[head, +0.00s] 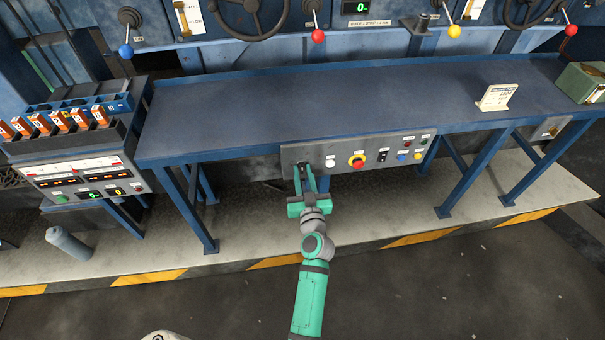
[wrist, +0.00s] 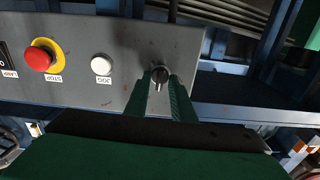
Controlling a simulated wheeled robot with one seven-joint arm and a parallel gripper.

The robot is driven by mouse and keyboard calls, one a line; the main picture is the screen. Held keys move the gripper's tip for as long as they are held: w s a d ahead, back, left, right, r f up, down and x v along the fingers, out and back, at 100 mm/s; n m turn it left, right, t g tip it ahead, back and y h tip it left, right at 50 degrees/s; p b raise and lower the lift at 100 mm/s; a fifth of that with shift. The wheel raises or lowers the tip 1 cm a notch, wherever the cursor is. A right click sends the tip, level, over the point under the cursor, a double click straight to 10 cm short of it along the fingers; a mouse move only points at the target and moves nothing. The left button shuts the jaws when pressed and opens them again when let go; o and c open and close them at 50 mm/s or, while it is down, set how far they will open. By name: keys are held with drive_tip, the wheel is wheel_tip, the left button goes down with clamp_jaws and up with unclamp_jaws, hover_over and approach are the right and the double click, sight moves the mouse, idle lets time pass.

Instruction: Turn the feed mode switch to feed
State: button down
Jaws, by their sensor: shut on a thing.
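A grey control panel (head: 375,152) hangs below the front edge of the blue table. My gripper (head: 304,174) is at its left end in the head view, with its fingers reaching the panel face. In the wrist view, where the panel appears upside down, a dark round knob (wrist: 160,73) sits between my fingertips (wrist: 161,82). It looks like the feed mode switch, but no label beside it can be read. My fingers are shut on it. A pale mark or pointer shows on its lower side. In the head view my fingers hide most of the knob.
A white JOG button (wrist: 101,65) and a red STOP button (wrist: 39,58) on a yellow ring are beside the knob. Further along are a black rocker switch (head: 382,155) and several small coloured buttons. The blue tabletop (head: 330,95) is mostly bare. Table legs stand below.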

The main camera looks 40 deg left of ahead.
drive_tip(key=m, duration=0.9)
drive_tip(key=shift+f, duration=0.15)
drive_tip(key=shift+d+m, duration=0.1)
drive_tip(key=shift+m, duration=0.2)
idle(0.4)
drive_tip(key=c, duration=1.9)
unclamp_jaws()
drive_tip(key=shift+o, duration=0.2)
drive_tip(key=shift+s+d, duration=0.1)
drive_tip(key=v, duration=1)
drive_tip(key=shift+s+d, duration=0.15)
drive_tip(key=shift+d, duration=0.05)
